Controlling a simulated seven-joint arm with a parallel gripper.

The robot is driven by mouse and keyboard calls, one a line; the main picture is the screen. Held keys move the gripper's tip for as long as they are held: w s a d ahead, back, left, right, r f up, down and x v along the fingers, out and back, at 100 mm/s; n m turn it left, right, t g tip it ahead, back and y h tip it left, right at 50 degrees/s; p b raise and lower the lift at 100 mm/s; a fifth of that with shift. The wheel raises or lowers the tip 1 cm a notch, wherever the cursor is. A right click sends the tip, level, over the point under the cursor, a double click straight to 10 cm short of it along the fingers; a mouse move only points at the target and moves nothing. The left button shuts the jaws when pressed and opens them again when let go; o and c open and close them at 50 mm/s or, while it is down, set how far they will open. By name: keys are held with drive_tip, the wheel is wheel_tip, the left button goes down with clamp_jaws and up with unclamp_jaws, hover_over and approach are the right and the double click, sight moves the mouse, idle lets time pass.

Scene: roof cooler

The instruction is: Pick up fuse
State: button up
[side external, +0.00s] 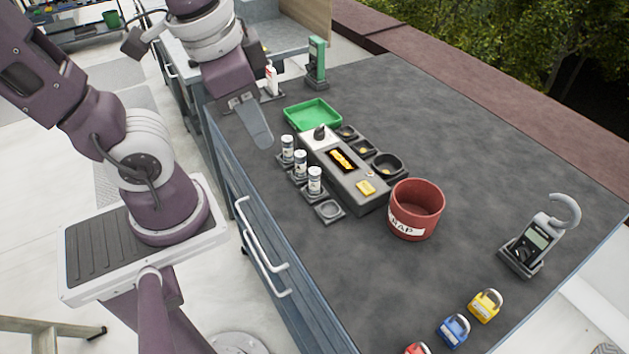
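Three white cylinders with dark bands, which look like fuses, stand upright in small dark holders along the left side of a grey box. They are the far fuse (287,148), the middle fuse (300,162) and the near fuse (315,180). A fourth holder (329,209), nearest the camera, looks empty. My gripper (262,138) points down over the left edge of the bench, left of and beyond the far fuse, apart from it. Its fingers overlap from this side, so any gap between them is hidden. I see nothing held in it.
The grey box (365,201) has a black knob and a yellow button. Small black bowls (387,165) sit right of it, a green tray (312,114) behind. A red pot (417,208), a clamp meter (532,243) and padlocks (484,306) stand right. The bench's back right is clear.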

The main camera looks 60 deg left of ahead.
drive_tip(key=w+a+f+m+g+y, duration=0.2)
drive_tip(key=w+f+m+g+y, duration=0.15)
drive_tip(key=f+m+y, duration=0.4)
drive_tip(key=m+t+y, duration=0.4)
drive_tip(key=m+t, duration=0.2)
drive_tip(key=m, duration=0.7)
approach(315, 183)
drive_tip(key=x, duration=0.4)
drive_tip(key=shift+s+a, duration=0.15)
drive_tip(key=shift+w+a+f+m, duration=0.1)
drive_tip(key=shift+w+f+m, duration=0.15)
drive_tip(key=shift+f, duration=0.1)
drive_tip(key=x, duration=0.6)
drive_tip(key=shift+w+a, duration=0.2)
drive_tip(key=shift+a, duration=0.15)
clamp_jaws()
